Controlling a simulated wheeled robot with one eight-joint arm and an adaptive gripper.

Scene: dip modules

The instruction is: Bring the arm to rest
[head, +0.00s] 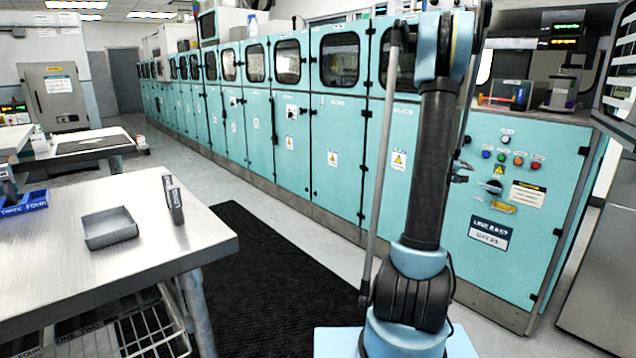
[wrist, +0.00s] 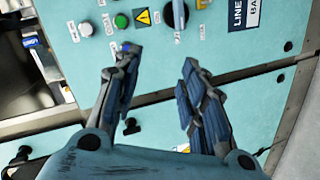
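My gripper (wrist: 159,58) is open in the wrist view, its two dark jointed fingers apart with nothing between them. Behind it is the teal control cabinet (wrist: 150,130), seen tilted; the frame does not show whether the fingers touch it. In the head view my arm (head: 437,170) rises at the right in front of the same cabinet (head: 545,265). My gripper is mostly hidden behind the arm there.
A metal table (head: 60,260) at the left holds a grey tray (head: 109,227), a small upright grey block (head: 174,203) and a blue bin (head: 24,203). A black floor mat (head: 265,290) lies between table and cabinets. A monitor (head: 622,70) juts in at the right.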

